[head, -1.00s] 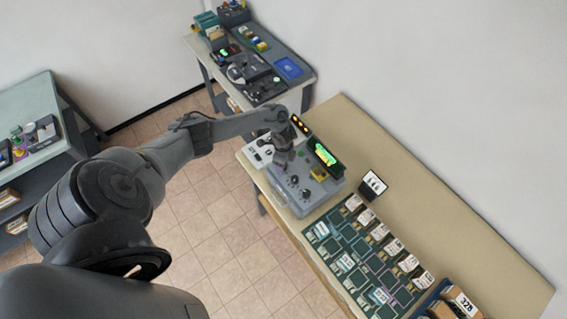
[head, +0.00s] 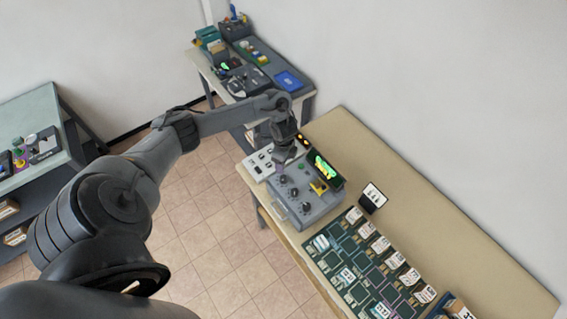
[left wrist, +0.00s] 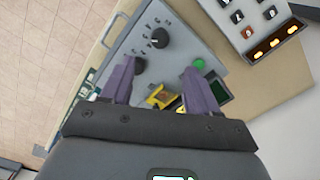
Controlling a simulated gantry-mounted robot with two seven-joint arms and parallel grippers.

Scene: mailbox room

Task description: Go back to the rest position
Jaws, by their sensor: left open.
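My left gripper (head: 280,166) is over the back left part of a grey control box (head: 322,207) on the long tan table. In the left wrist view the two purple fingers of my left gripper (left wrist: 162,78) are apart with nothing between them. Below them the grey panel (left wrist: 150,68) shows black knobs (left wrist: 159,40), a green button (left wrist: 199,64) and a yellow part (left wrist: 162,98). The fingers look apart from the panel, but the exact gap cannot be told. My right gripper is in neither view.
A white switch panel (head: 258,165) with lit orange lamps adjoins the box. A green-lit display (head: 323,166) is on the box. A dark board (head: 345,266) with cards and a small sign (head: 373,197) are nearer. Bare tabletop (head: 440,225) lies along the wall.

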